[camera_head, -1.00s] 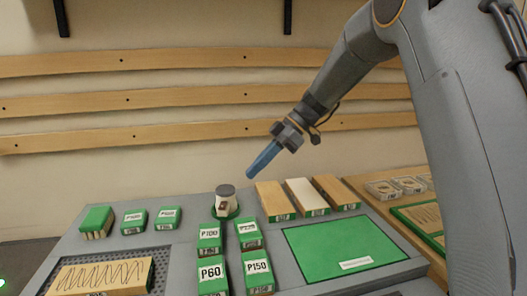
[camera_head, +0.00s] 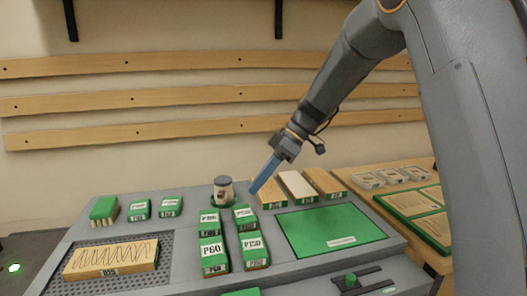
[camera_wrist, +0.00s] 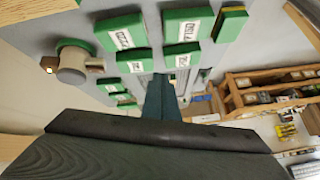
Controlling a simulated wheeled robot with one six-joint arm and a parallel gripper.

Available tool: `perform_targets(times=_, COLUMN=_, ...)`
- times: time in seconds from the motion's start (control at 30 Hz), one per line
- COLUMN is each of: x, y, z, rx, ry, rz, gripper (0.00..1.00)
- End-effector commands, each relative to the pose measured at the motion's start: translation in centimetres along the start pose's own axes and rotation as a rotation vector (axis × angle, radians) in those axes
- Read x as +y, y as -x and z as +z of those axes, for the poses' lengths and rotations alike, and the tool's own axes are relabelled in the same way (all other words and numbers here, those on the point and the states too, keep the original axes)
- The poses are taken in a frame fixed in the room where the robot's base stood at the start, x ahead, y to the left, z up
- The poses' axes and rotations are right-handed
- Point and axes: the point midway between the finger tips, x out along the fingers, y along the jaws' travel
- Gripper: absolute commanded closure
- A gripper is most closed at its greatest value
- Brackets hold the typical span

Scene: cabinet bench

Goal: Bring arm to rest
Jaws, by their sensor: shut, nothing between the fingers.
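My gripper (camera_head: 264,176) has blue fingers that are closed together, with nothing between them. In the head view it hangs tilted down to the left above the back of the grey bench top (camera_head: 160,206), between a small jar (camera_head: 223,188) and the wooden blocks (camera_head: 270,195). In the wrist view the fingers (camera_wrist: 160,98) point away from the camera, over the bench with its green blocks. My arm reaches down from the upper right.
Green labelled blocks such as P60 (camera_head: 213,256) and P150 (camera_head: 253,250) stand mid-bench. A green mat (camera_head: 330,228) lies to the right. A scribbled wooden board (camera_head: 112,257) sits on the perforated panel at left. Clear containers (camera_head: 390,176) stand on the right-hand table. Wooden rails (camera_head: 120,103) line the wall.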

Motion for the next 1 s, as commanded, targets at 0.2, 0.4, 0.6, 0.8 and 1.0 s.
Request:
perform_targets(times=0.2, x=-2.3, y=-0.3, z=4.0, rx=-0.094, ry=-0.228, rz=0.043, gripper=1.00)
perform_targets(times=0.4, x=-6.0, y=-0.7, z=9.5, rx=-0.212, ry=-0.539, rz=0.135, gripper=1.00)
perform_targets(times=0.6, x=-12.1, y=-1.0, z=16.9, rx=-0.330, ry=-0.945, rz=0.323, gripper=1.00)
perform_targets(times=0.8, x=-18.0, y=-1.5, z=22.6, rx=-0.358, ry=-1.272, rz=0.535, gripper=1.00)
perform_targets(times=1.0, x=-21.5, y=-2.0, z=25.4, rx=-0.332, ry=-1.444, rz=0.663, gripper=1.00)
